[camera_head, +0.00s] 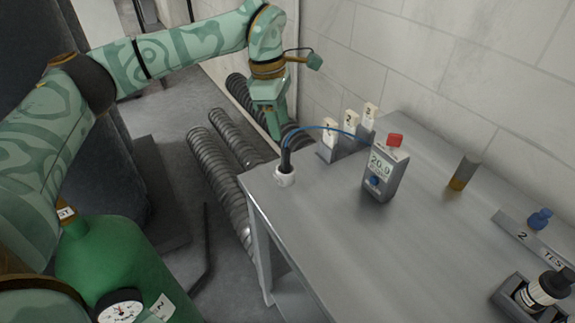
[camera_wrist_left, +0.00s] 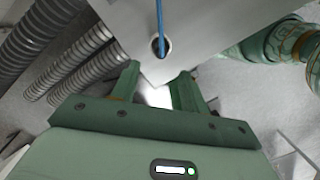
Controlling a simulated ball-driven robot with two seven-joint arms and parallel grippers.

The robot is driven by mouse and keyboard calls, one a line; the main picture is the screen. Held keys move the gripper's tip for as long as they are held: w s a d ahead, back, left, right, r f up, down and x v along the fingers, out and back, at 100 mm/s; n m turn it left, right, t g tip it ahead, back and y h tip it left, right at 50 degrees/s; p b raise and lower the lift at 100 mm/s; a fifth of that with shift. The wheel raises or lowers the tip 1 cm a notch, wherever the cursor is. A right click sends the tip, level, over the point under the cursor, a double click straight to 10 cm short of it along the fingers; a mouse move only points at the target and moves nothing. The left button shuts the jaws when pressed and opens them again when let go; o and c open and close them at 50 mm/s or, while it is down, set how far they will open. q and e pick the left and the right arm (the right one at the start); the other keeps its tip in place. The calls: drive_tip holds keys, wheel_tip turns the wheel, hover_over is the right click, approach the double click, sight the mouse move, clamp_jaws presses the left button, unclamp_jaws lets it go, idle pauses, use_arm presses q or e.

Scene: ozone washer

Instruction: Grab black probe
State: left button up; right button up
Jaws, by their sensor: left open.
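The black probe (camera_head: 286,160) stands upright in a small white cup (camera_head: 285,179) at the table's near left corner. A blue cable (camera_head: 320,129) runs from the probe to the grey meter (camera_head: 383,170), which reads about 20.0. My left gripper (camera_head: 275,128) is above and just behind the probe, pointing down, apart from it. In the left wrist view its two fingers (camera_wrist_left: 159,78) are spread with nothing between them. There the cup with the probe (camera_wrist_left: 160,47) shows end on beyond the fingertips, with the blue cable rising from it. My right gripper is not seen.
A rack with several white numbered tags (camera_head: 350,125) stands behind the meter, near the wall. A green gas tank (camera_head: 110,262) stands lower left. The middle of the table is clear.

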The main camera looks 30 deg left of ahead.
sight(285, 150)
use_arm(q)
drive_tip(key=f, duration=0.3)
drive_tip(key=f+b, duration=0.1)
drive_tip(key=shift+w+d+f, duration=0.2)
drive_tip(key=shift+d+f, duration=0.2)
drive_tip(key=f, duration=0.1)
drive_tip(key=f+b, duration=0.1)
drive_tip(key=f, duration=0.1)
drive_tip(key=d+f, duration=0.1)
drive_tip(key=f, duration=0.1)
drive_tip(key=shift+f+b, duration=0.25)
drive_tip(key=shift+b, duration=0.1)
drive_tip(key=shift+r, duration=0.1)
clamp_jaws()
